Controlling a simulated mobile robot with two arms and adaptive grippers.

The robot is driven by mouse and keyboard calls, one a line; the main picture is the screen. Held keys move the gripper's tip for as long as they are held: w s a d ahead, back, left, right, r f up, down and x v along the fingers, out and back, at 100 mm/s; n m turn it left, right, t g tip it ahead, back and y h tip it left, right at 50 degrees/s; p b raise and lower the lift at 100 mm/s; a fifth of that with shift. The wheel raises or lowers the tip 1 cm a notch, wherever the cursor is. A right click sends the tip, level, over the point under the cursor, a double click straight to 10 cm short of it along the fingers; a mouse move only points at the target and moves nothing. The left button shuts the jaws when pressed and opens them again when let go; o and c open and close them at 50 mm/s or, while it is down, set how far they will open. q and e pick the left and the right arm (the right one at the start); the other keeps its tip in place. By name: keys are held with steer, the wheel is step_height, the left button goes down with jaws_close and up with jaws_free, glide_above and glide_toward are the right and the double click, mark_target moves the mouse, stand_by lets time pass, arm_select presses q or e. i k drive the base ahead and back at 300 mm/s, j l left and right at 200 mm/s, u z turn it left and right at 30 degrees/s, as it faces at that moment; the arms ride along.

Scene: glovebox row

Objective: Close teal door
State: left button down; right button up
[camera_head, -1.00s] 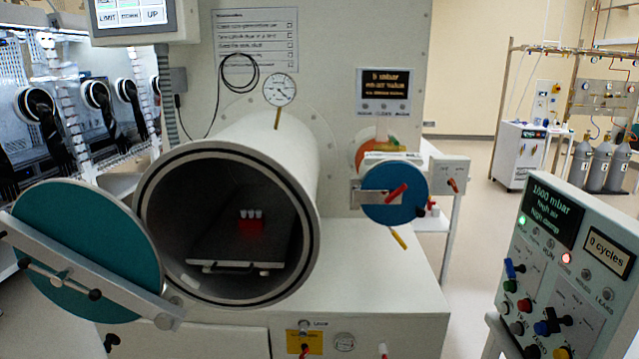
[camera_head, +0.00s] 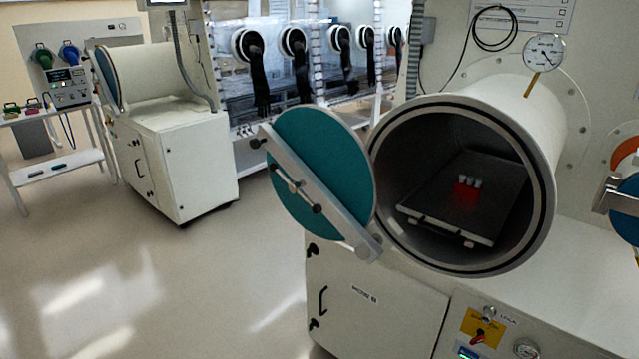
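The teal door (camera_head: 300,150) is a round disc with a grey bar (camera_head: 330,195) across its face and a small handle on the bar. It stands swung open at the left of the large round chamber (camera_head: 548,190), joined near the chamber's lower left rim. The chamber mouth is uncovered. Neither of my grippers shows in the view.
A white cabinet (camera_head: 375,315) stands under the chamber. A second chamber (camera_head: 155,75) on a white cabinet and a small cart (camera_head: 60,165) stand at the far left. Gloved ports (camera_head: 293,42) line the back. The floor (camera_head: 170,270) at the left front is clear.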

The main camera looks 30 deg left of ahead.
mark_target(310, 144)
steer(key=u, duration=1.1)
